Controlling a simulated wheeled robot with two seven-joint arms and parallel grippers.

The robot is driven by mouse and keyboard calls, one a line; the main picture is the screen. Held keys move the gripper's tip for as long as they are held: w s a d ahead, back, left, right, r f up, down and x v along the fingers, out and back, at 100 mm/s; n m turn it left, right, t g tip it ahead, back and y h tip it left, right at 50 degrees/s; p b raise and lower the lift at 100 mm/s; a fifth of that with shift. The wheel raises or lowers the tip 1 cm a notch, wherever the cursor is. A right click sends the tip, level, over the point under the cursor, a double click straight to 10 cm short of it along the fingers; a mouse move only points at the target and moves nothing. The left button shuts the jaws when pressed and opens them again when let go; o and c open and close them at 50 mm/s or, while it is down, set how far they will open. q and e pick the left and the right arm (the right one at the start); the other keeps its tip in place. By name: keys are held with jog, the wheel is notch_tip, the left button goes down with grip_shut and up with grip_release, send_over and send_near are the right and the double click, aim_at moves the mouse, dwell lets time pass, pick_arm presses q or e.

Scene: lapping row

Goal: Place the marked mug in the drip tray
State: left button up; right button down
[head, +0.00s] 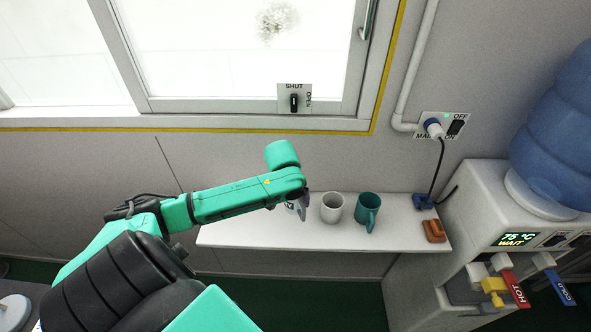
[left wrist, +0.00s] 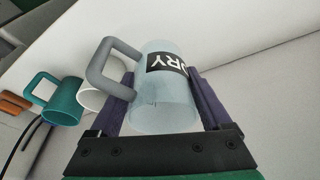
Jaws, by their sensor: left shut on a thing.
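The marked mug (left wrist: 165,100) is pale blue with a grey handle and a black label with white letters, partly readable as "RY". In the left wrist view it sits between the two dark purple fingers of my left gripper (left wrist: 161,78), which is shut on it. In the head view my left gripper (head: 301,203) is at the left part of the white shelf, and only a pale sliver of the mug (head: 291,208) shows beneath my arm. I cannot tell whether the mug touches the shelf. No drip tray can be made out. My right gripper is out of view.
A white mug (head: 332,208) and a teal mug (head: 367,212) stand right of my gripper on the shelf (head: 260,233). An orange-brown block (head: 433,230) lies at its right end. The water dispenser (head: 480,185) with hot and cold taps stands at right; its display reads 75 °C WAIT.

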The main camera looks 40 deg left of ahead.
aim_at(295, 208)
pick_arm(q)
notch_tip(295, 208, down, 5)
jog(key=shift+d+f, duration=0.1)
jog(key=o, duration=1.2)
